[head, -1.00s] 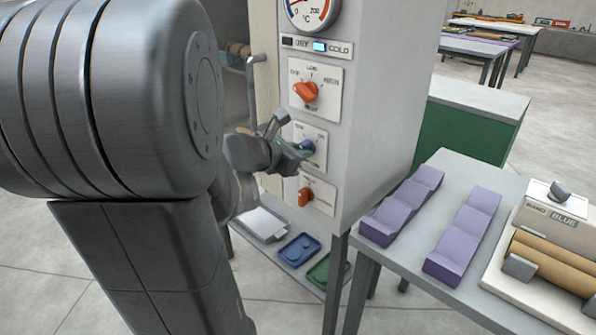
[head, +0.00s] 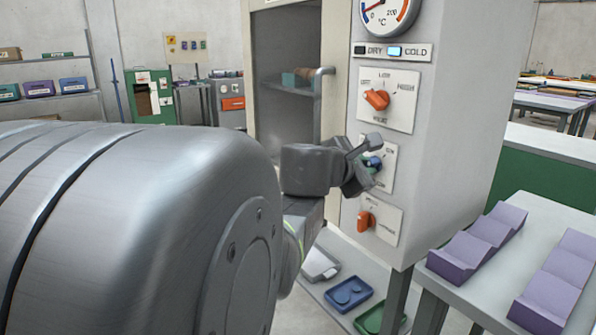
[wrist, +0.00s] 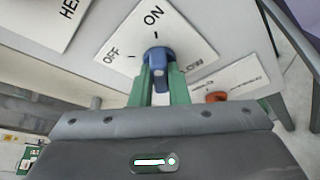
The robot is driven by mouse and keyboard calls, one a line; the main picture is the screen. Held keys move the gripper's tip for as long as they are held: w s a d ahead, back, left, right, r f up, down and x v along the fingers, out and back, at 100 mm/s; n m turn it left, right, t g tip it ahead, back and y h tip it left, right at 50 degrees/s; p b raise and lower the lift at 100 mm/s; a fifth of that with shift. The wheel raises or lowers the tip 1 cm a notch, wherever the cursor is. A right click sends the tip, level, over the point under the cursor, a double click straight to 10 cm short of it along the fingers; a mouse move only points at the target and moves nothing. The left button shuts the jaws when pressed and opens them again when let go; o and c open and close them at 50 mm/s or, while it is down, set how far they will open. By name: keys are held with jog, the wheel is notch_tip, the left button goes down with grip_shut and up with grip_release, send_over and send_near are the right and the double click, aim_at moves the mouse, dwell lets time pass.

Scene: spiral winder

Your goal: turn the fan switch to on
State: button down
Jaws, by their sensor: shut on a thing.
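The fan switch is a blue knob (head: 374,162) on a white plate, the middle one on the grey cabinet front. In the wrist view the blue knob (wrist: 158,60) sits on a plate marked OFF and ON, with another label partly hidden. My gripper (head: 366,170) is at this knob. In the wrist view its green fingers (wrist: 160,85) are shut on the knob from either side. The fingers and gripper body cover part of the knob and plate, so I cannot tell which mark it points to.
An orange heat knob (head: 377,99) is above and another orange knob (head: 366,220) below. A dial and a DRY/COLD indicator (head: 392,51) are at the top. The cabinet's handle (head: 320,95) stands close left of my gripper. A table with purple blocks (head: 485,240) is right.

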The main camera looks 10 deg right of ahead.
dwell(0.3)
jog(key=c, duration=1.4)
grip_release()
jog(key=shift+a, duration=0.1)
